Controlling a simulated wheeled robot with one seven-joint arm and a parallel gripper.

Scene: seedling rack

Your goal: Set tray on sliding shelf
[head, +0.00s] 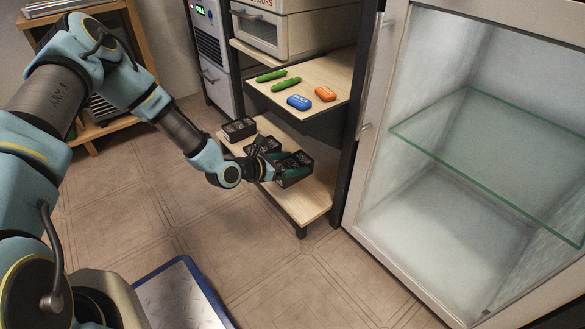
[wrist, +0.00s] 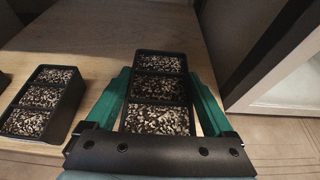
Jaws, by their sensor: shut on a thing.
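A black seedling tray (head: 297,178) with three cells of speckled grit is between the green fingers of my gripper (head: 280,163), at the front right of the low wooden shelf (head: 310,204). In the wrist view my gripper (wrist: 162,80) is shut on this tray (wrist: 160,62), one finger along each long side. The tray looks level; whether its underside touches the shelf is hard to tell. A second black tray (wrist: 42,100) stands to its left in the wrist view. In the head view, two more trays (head: 238,130) (head: 262,145) stand farther back on the low shelf.
Above is another wooden shelf (head: 322,78) bearing two green cucumber-like things (head: 272,76), a blue item (head: 299,102) and an orange item (head: 325,93). A cabinet with a glass shelf (head: 490,160) stands at the right. A blue-edged plate (head: 180,296) lies on the open floor.

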